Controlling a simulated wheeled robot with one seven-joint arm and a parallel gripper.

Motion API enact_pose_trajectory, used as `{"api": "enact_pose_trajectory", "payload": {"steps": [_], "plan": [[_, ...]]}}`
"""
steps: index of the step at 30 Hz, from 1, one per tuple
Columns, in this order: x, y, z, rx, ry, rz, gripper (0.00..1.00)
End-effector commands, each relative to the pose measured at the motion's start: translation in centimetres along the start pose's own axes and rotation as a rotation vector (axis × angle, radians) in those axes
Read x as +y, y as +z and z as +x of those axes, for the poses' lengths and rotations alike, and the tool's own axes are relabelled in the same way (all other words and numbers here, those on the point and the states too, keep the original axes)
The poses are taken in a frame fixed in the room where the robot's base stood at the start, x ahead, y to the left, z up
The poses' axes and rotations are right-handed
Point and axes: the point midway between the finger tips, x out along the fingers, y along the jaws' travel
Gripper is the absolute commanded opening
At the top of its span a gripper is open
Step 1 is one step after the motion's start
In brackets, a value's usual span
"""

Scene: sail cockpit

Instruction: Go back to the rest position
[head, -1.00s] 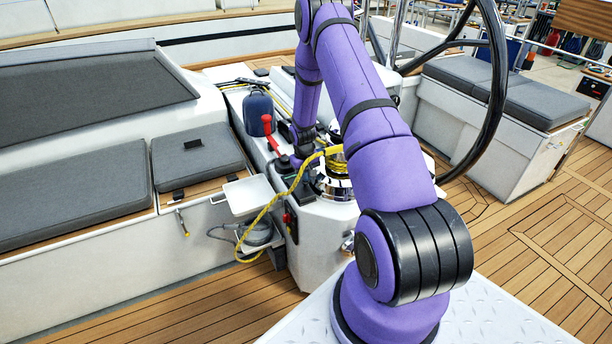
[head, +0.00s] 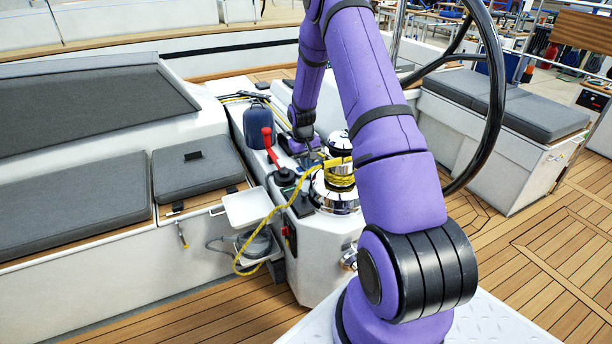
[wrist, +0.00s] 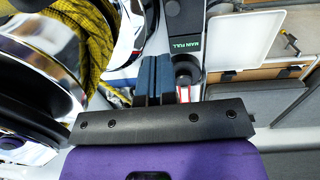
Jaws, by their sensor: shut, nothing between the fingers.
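My gripper (head: 318,152) is at the end of my purple arm, just behind and left of the chrome winch (head: 335,198) in the head view. In the wrist view my gripper (wrist: 156,75) has its two dark blue fingers together, with nothing between them. The winch (wrist: 40,60), with yellow rope (wrist: 92,45) wound on it, fills the left side there. The rope also shows in the head view (head: 268,215), hanging from the winch down the front of the white console. Whether the fingertips touch anything cannot be told.
A red-handled lever (head: 268,140) and a blue container (head: 257,122) stand left of the gripper. A white tray (head: 247,207) juts out at the console's side. A black steering wheel (head: 494,90) rises at right. Cushioned benches (head: 75,195) lie left; teak floor (head: 540,270) is open right.

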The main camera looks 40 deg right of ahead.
Motion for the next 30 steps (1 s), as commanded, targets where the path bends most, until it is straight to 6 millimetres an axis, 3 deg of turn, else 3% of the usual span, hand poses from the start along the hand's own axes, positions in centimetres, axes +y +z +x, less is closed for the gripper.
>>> {"api": "enact_pose_trajectory", "payload": {"steps": [6, 16, 19, 23, 30], "plan": [[0.3, 0.0, -2.4, 0.001, 0.000, 0.000, 0.00], [0.3, 0.0, -3.0, 0.001, 0.000, -0.001, 0.00], [-0.2, 0.1, -4.3, 0.010, 0.003, -0.005, 0.00], [-1.5, 0.7, -8.2, 0.040, 0.008, -0.017, 0.00], [-5.1, 3.6, -17.5, 0.110, 0.017, -0.050, 0.00]]}}
